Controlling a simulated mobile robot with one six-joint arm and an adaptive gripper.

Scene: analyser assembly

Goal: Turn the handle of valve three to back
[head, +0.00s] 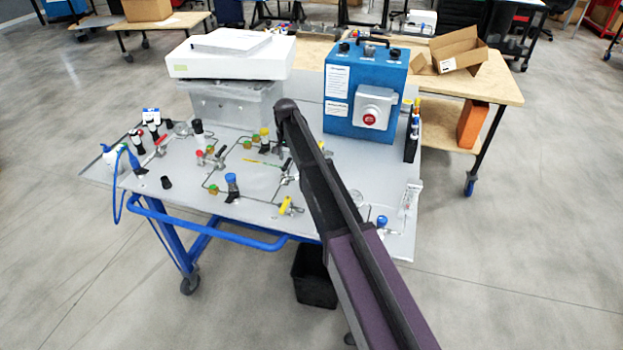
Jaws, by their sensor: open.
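The grey panel table (262,180) carries several small valves joined by thin dark pipes. One valve with a red handle (162,142) is at the left, and another red-handled valve (201,157) is nearer the middle. A yellow-handled valve (286,205) is near the front edge. No number is legible, so I cannot tell which is valve three; it may be partly behind my arm. My arm rises from the bottom right across the panel, and its dark far end shows above the panel's back part. I cannot make out my gripper's fingers; they seem hidden behind the arm.
A blue box with a red button (345,90) stands at the panel's back right. A grey bin (225,105) under a white box (215,62) stands at the back left. A blue rail (205,228) runs along the front. A black bin (311,280) is below.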

